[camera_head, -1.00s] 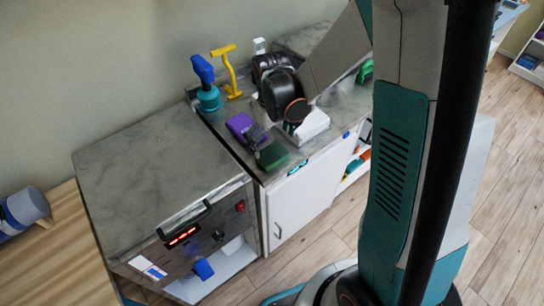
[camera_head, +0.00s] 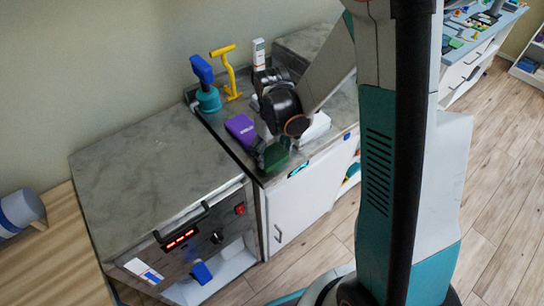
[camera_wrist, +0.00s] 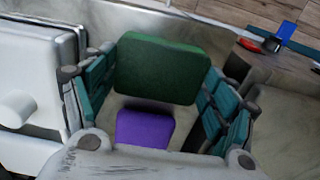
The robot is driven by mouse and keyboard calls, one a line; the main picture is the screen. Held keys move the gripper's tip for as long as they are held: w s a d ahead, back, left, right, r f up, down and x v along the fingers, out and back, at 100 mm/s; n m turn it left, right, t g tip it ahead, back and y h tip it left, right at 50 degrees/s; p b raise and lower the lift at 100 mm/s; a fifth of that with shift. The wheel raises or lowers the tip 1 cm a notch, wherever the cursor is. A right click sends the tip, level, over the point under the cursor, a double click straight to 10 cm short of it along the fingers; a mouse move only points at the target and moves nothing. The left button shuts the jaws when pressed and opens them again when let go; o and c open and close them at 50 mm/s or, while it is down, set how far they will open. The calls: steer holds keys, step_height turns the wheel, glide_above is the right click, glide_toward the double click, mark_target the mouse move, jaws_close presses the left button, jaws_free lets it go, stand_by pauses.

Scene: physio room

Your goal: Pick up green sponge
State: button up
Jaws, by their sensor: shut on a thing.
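The green sponge (camera_head: 277,157) is near the front edge of the grey marble counter, partly hidden by my gripper (camera_head: 268,152). In the wrist view, the sponge (camera_wrist: 160,68) lies between my gripper's two teal-padded fingers (camera_wrist: 156,88), one on each side. My gripper is shut on it. I cannot tell whether the sponge is still touching the counter.
A purple block (camera_head: 240,128) lies just behind the sponge. A white box (camera_head: 315,128) is to its right. A teal and blue tool (camera_head: 207,97) and a yellow tool (camera_head: 229,72) stand farther back. The grey-topped cabinet (camera_head: 150,175) at left is clear.

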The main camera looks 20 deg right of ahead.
mark_target(272, 154)
step_height(272, 154, up, 20)
steer(key=p, duration=0.6)
